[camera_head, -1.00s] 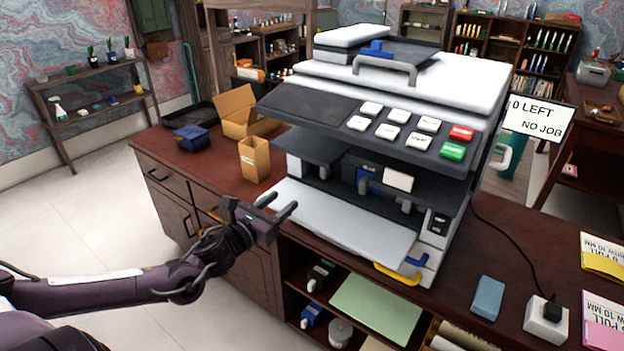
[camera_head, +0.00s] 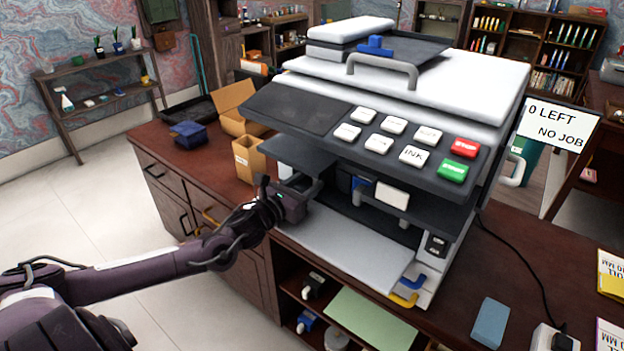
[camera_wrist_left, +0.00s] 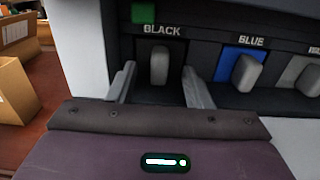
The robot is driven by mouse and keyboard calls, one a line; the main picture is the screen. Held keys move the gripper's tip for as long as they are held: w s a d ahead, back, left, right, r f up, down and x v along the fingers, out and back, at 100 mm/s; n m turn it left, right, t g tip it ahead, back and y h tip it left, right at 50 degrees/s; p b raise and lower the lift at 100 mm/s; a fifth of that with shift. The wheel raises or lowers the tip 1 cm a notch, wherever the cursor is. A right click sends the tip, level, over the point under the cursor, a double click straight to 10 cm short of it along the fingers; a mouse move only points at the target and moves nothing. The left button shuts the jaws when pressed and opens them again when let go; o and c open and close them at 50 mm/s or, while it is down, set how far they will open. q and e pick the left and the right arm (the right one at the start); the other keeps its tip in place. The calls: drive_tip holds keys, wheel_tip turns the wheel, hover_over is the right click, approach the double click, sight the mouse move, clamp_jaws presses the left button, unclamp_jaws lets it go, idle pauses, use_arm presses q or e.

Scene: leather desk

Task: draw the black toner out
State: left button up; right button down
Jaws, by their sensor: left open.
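The copier (camera_head: 400,75) stands on the leather-brown desk with its front open above a white flap (camera_head: 345,245). In the left wrist view, the black toner (camera_wrist_left: 159,62) shows as a dark grey handle in a slot under the word BLACK. My left gripper (camera_head: 295,185) is at the left of the copier's front opening. In the left wrist view its fingers (camera_wrist_left: 158,92) are open, one on each side of the black handle, with gaps between. A blue toner (camera_wrist_left: 243,72) with a grey handle sits to the right. My right gripper is not in view.
A third grey handle (camera_wrist_left: 308,78) is at the right edge of the wrist view. A green square (camera_wrist_left: 144,13) is above BLACK. A tan open box (camera_head: 248,160) stands left of the copier. The control panel (camera_head: 380,130) overhangs the opening.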

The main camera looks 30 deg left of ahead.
use_arm(q)
drive_tip(key=shift+w+d, duration=0.1)
drive_tip(key=shift+w, duration=1.3)
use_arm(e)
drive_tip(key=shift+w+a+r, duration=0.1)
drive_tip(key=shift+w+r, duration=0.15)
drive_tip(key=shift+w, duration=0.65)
use_arm(q)
drive_tip(key=shift+c, duration=0.3)
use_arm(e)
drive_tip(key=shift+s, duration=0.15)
use_arm(q)
clamp_jaws()
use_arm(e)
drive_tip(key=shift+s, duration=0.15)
